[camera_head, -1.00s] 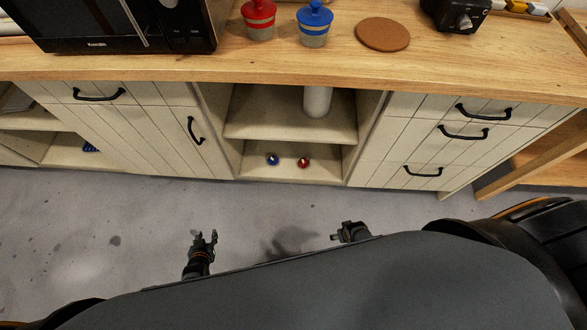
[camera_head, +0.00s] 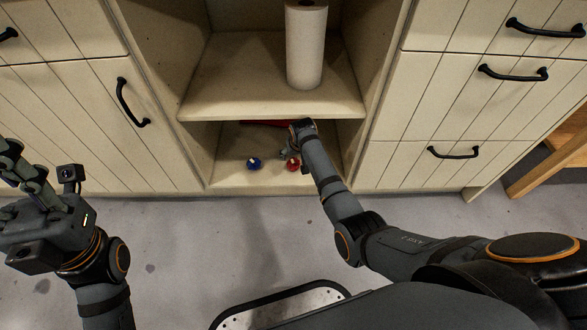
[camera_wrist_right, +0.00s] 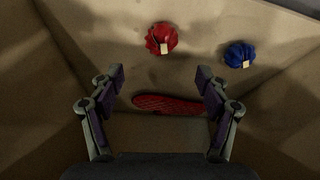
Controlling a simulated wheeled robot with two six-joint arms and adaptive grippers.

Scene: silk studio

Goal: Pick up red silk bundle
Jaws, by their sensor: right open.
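The red silk bundle (camera_head: 293,163) sits on the lower shelf of the open cabinet, right of the blue bundle (camera_head: 254,164). In the right wrist view the red bundle (camera_wrist_right: 162,39) lies beyond my open fingertips, with a pale tag on it. The blue bundle (camera_wrist_right: 240,54) is to its right there. My right gripper (camera_wrist_right: 160,78) is open and empty inside the lower compartment. In the head view my right gripper (camera_head: 288,150) is close to the red bundle and partly hidden by its own wrist. My left gripper (camera_head: 14,165) is at the left edge, partly cut off.
A flat red patterned item (camera_wrist_right: 168,104) shows between my right fingers, apart from the bundles; its red edge (camera_head: 265,123) also shows under the upper shelf (camera_head: 240,85). A white roll (camera_head: 305,50) stands above. Cabinet side walls and shelf bound the compartment closely.

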